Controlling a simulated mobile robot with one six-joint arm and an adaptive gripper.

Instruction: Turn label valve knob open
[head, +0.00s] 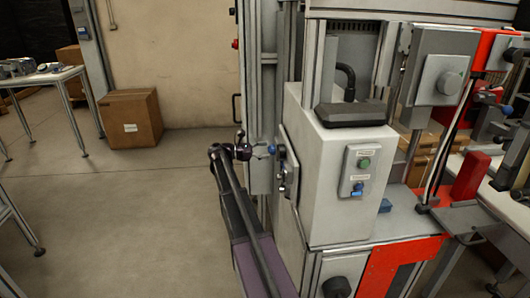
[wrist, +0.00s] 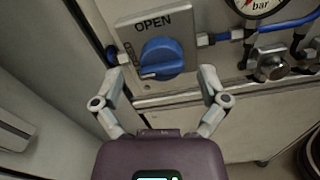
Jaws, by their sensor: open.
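The blue valve knob (wrist: 162,58) sits on a grey label plate (wrist: 185,22) in the wrist view. "OPEN" is printed above it, and sideways lettering at its left is partly hidden. A white mark shows at the knob's lower left end. My gripper (wrist: 162,77) is open, with one finger on each side of the knob and slightly short of it in the picture; I see no contact. In the head view my gripper (head: 240,150) is small and dark beside the machine's left side.
A blue hose (wrist: 288,25), a pressure gauge (wrist: 258,6) and metal fittings (wrist: 271,66) lie right of the knob. The machine's light cabinet (head: 315,190) carries a button box (head: 357,171). A cardboard box (head: 131,117) stands on the open floor at left.

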